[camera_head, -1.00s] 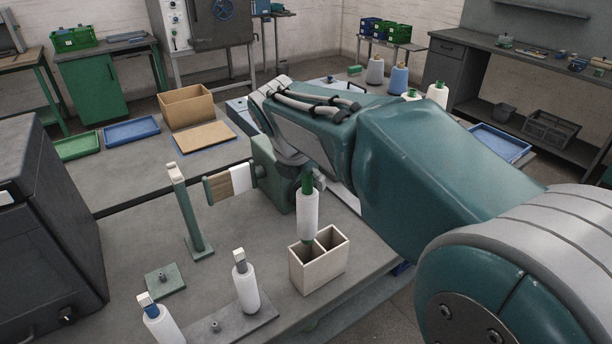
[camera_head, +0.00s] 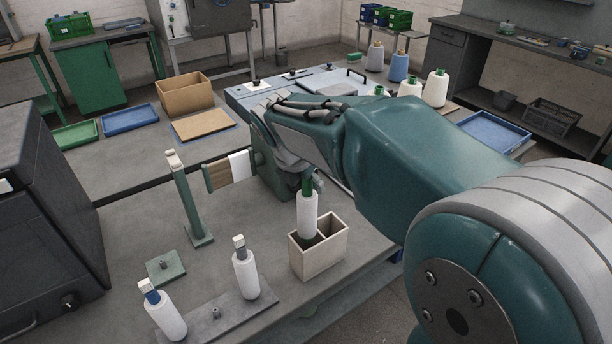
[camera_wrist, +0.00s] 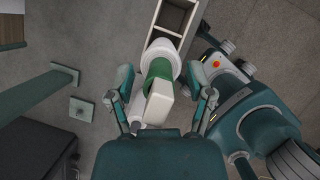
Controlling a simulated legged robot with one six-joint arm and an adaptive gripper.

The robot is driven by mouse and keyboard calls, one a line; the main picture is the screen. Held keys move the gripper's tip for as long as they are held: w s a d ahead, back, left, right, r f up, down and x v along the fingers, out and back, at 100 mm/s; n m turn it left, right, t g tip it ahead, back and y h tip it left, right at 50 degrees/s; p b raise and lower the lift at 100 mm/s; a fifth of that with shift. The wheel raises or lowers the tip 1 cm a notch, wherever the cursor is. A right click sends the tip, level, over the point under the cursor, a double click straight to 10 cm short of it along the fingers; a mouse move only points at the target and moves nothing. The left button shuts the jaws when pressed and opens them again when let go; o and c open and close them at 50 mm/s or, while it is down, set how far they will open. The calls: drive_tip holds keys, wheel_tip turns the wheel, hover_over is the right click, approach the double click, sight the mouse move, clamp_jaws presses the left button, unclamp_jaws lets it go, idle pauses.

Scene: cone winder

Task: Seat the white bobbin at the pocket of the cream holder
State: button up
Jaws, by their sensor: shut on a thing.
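The white bobbin (camera_head: 308,214) has a green top and hangs upright below my wrist in the head view. In the wrist view my gripper (camera_wrist: 162,86) is shut on this bobbin, with its fingers either side of the green neck. The cream holder (camera_head: 319,258) is an open box with two pockets, standing on the grey table. The bobbin's lower end is at the opening of the left pocket; its tip is hidden, so I cannot tell how deep it is. The holder also shows at the top of the wrist view (camera_wrist: 154,36).
Two more white bobbins (camera_head: 246,275) stand on a grey peg plate at the front. A green post (camera_head: 186,203) and a small green pegged base (camera_head: 165,267) are left of the holder. A dark machine (camera_head: 45,230) fills the left edge. A cardboard box (camera_head: 184,97) stands behind.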

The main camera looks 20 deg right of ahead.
sight(307, 200)
drive_tip(key=shift+f, duration=0.2)
drive_tip(key=shift+f, duration=2.25)
drive_tip(key=shift+f, duration=3.05)
drive_tip(key=o, duration=1)
